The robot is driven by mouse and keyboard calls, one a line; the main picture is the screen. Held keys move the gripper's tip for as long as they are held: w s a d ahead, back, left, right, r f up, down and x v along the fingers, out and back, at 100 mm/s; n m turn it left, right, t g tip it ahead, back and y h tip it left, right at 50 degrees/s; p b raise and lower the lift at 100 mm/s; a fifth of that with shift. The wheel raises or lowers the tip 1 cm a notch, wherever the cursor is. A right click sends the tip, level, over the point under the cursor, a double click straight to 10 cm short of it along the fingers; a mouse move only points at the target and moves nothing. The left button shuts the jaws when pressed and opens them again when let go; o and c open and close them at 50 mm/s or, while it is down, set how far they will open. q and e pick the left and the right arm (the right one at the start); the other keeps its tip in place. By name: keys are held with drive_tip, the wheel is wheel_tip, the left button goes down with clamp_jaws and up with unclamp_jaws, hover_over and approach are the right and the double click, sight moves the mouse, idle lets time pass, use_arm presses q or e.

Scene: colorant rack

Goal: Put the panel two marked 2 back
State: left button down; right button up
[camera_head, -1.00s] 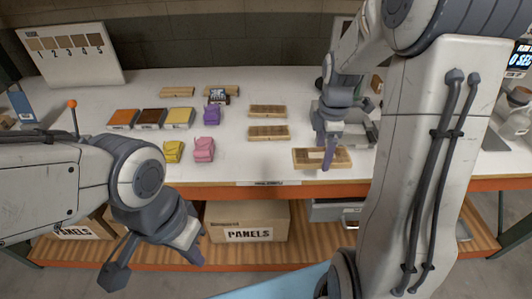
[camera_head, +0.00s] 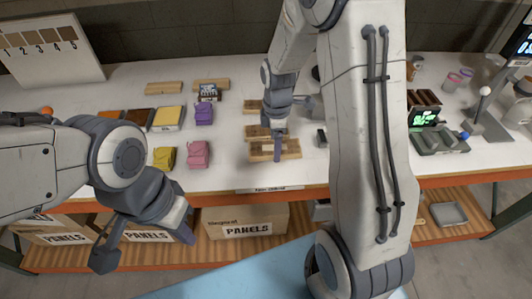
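My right gripper (camera_head: 277,151) is over a light wooden panel (camera_head: 292,150) near the table's front edge. One dark finger crosses the panel's near side, and the panel moves with the gripper, so it appears held. Whether it touches the table is unclear. No number can be read on it. My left gripper (camera_head: 146,246) is open and empty in front of the table, at the lower left.
A board with numbered swatches (camera_head: 50,55) stands at the back left. Orange, brown and yellow (camera_head: 168,117) panels, purple (camera_head: 204,114), yellow and pink (camera_head: 198,155) pouches, and two wooden bars (camera_head: 163,88) occupy the left side. A device with a green screen (camera_head: 435,125) stands right. PANELS boxes (camera_head: 243,221) sit below.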

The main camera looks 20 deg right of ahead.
sight(267, 164)
drive_tip(key=shift+w+a+f, duration=0.25)
drive_tip(key=shift+a+f, duration=0.05)
drive_tip(key=shift+a, duration=0.2)
drive_tip(key=shift+w+a+f, duration=0.2)
drive_tip(key=shift+a+f, duration=0.1)
drive_tip(key=shift+a, duration=0.2)
drive_tip(key=shift+a+f, duration=0.15)
drive_tip(key=shift+f, duration=0.1)
wheel_tip(267, 164, down, 3)
drive_tip(key=shift+f+p, duration=0.2)
drive_tip(key=shift+p, duration=0.4)
drive_tip(key=shift+f, duration=0.2)
drive_tip(key=shift+f, duration=0.15)
drive_tip(key=o, duration=1.4)
